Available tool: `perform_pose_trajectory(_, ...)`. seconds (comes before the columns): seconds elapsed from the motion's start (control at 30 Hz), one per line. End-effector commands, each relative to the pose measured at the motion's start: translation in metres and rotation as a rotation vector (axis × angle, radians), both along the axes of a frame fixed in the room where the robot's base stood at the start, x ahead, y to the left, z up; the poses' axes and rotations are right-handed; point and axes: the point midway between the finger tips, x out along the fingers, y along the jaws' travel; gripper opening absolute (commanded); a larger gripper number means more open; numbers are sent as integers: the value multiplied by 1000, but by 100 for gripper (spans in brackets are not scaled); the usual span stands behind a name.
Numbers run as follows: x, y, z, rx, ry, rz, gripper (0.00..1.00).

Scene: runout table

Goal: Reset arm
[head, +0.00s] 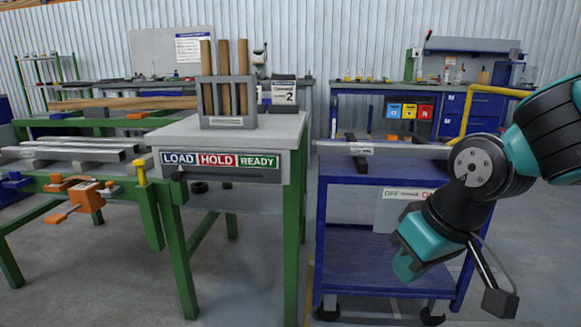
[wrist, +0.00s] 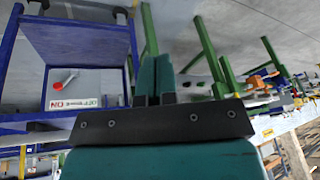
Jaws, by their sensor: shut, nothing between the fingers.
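My arm reaches in from the right edge of the head view, bent downward at its black and teal joints. My gripper (head: 404,266) hangs low in front of the blue cart (head: 318,235), pointing down and left. In the wrist view its two teal fingers (wrist: 154,72) stand side by side, shut and empty. An OFF/ON panel (head: 393,208) hangs on the cart behind my arm, partly hidden. In the wrist view this panel (wrist: 85,90) appears upside down with a red-handled switch (wrist: 67,78). My gripper appears apart from the cart and panel.
A metal bar (head: 385,149) lies across the cart's top. Left of the cart is a green-legged table (head: 180,139) with a LOAD/HOLD/READY strip (head: 220,161) and a rack of wooden pieces (head: 228,108). An orange clamp (head: 82,194) sits far left. Floor (head: 235,275) shows below.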

Motion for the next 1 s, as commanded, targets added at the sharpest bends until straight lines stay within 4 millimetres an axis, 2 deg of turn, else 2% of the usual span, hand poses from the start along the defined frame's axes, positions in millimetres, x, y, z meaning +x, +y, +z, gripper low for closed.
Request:
perform_pose_trajectory(0.03,-26,5,5,24,33,40,0)
perform_pose_trajectory(0.2,-108,17,13,78,156,176,0)
perform_pose_trajectory(0.27,-134,19,14,91,193,223,0)
perform_pose_trajectory(0.3,-140,19,28,92,205,235,0)
perform_pose_trajectory(0.57,-136,19,100,91,203,229,0)
perform_pose_trajectory(0.67,-136,19,134,92,202,229,0)
perform_pose_trajectory(1.0,-135,19,266,91,201,227,0)
